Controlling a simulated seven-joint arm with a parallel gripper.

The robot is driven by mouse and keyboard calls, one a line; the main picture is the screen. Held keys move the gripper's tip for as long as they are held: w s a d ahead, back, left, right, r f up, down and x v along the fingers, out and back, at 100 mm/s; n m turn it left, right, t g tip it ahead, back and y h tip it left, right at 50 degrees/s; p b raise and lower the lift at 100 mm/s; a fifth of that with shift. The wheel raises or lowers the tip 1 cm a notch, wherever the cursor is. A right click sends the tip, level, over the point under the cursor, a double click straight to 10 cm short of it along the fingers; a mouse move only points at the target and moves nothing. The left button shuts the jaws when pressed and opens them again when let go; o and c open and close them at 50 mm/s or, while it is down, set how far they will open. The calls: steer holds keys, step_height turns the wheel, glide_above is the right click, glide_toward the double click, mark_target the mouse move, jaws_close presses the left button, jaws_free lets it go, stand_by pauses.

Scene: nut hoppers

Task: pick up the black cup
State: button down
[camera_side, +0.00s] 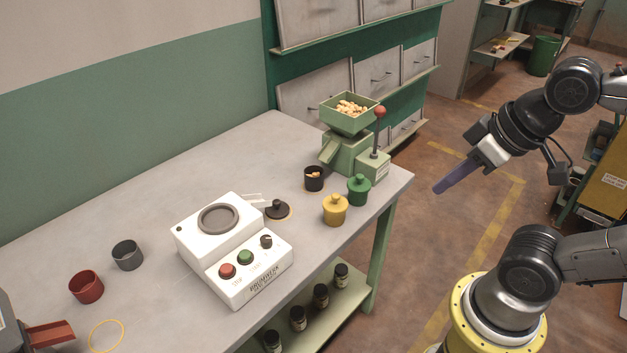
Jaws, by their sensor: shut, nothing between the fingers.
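The black cup (314,179) stands upright on the table in front of the green nut hopper (349,141), near the end of its chute. Some nuts show inside the cup. My gripper (438,190) is shut and empty. It hangs in the air to the right of the table, apart from the cup, with its fingers pointing down and left.
A green lidded jar (358,190) and a yellow one (335,210) stand right of the cup. A black lid (277,209) lies left, beside a white button machine (233,249). Grey (127,255) and red (86,287) cups stand far left. The back table is clear.

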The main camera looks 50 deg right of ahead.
stand_by(0.4)
jaws_free()
stand_by(0.4)
